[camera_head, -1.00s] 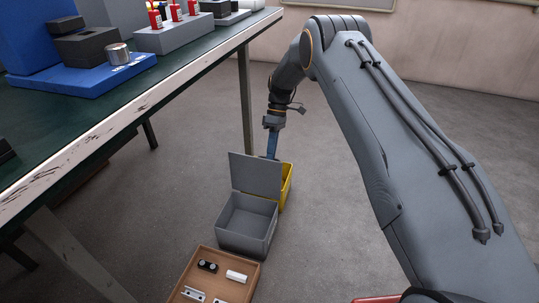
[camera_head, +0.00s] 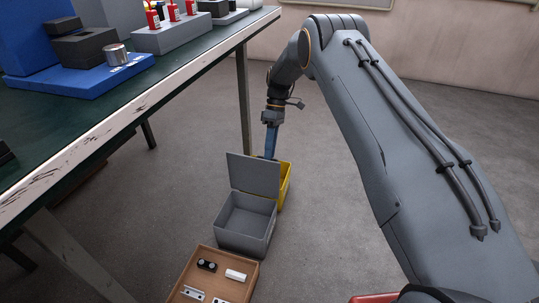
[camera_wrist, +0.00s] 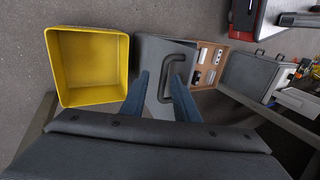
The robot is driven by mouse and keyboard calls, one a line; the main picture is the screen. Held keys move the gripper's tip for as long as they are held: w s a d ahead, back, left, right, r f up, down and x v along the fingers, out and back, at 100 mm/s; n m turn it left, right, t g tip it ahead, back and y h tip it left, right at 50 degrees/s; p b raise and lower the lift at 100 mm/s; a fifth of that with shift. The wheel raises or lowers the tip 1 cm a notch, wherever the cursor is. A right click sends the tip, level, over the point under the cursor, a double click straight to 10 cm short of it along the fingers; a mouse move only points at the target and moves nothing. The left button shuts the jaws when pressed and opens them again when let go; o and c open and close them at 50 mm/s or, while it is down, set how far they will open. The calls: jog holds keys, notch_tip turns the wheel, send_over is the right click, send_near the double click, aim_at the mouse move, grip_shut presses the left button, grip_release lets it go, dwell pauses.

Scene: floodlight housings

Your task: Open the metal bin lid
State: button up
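The grey metal bin (camera_head: 246,234) stands on the floor with its box open at the top and looks empty inside. Its lid (camera_head: 252,175) stands up along the back edge, roughly upright. In the wrist view the lid (camera_wrist: 151,52) shows its outer face with a dark handle (camera_wrist: 175,66). My gripper (camera_head: 270,153) is behind the lid in the head view, and its fingertips are partly hidden there. In the wrist view my gripper (camera_wrist: 159,78) has its two blue fingers apart, close to the handle. Whether they touch it I cannot tell.
A yellow bin (camera_wrist: 66,98) stands right beside the grey bin. A wooden tray (camera_head: 188,279) with small parts lies in front of it. A green-topped workbench (camera_head: 90,113) with its leg (camera_head: 244,95) rises at the left.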

jog(key=v, duration=0.6)
jog(key=shift+p, duration=0.45)
jog(key=shift+d+r, duration=0.1)
